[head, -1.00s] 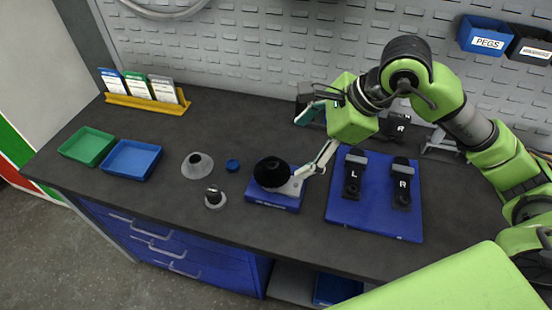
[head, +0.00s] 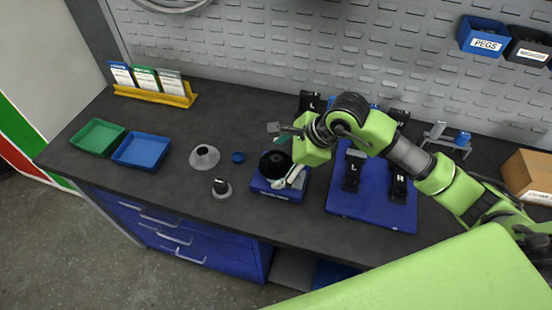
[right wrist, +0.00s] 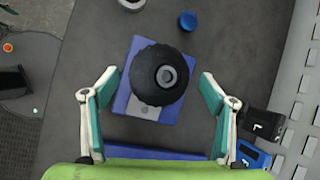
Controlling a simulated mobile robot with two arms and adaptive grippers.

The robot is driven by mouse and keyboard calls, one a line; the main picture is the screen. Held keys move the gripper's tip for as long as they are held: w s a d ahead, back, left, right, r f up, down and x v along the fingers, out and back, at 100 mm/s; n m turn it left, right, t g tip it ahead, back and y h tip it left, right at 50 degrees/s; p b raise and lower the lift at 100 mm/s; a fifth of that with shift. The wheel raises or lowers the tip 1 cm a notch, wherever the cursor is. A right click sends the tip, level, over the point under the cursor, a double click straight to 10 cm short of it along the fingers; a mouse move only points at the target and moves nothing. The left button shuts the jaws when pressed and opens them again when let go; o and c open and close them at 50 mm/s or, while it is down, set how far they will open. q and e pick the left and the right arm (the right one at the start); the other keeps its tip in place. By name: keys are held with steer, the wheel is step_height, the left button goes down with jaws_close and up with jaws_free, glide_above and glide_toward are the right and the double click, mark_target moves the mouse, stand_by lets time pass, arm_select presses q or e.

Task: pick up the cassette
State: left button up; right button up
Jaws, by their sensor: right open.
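The cassette (head: 273,162) is a black round ribbed part with a grey hub. It sits on a small blue stand (head: 262,188) near the middle of the bench. In the right wrist view the cassette (right wrist: 152,88) lies centred between the fingers, with the blue stand (right wrist: 121,104) under it. My right gripper (head: 287,158) is open and empty beside and above the cassette, its fingers pointing toward it. In the right wrist view the open fingers of the gripper (right wrist: 160,78) stand left and right of the cassette, with gaps on both sides. My left gripper is not in view.
A blue board (head: 372,222) with black parts marked L and R lies right of the stand. Green (head: 98,137) and blue (head: 141,151) trays lie farther left.

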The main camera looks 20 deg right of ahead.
steer(key=c, duration=1.5)
steer(key=shift+r, duration=0.1)
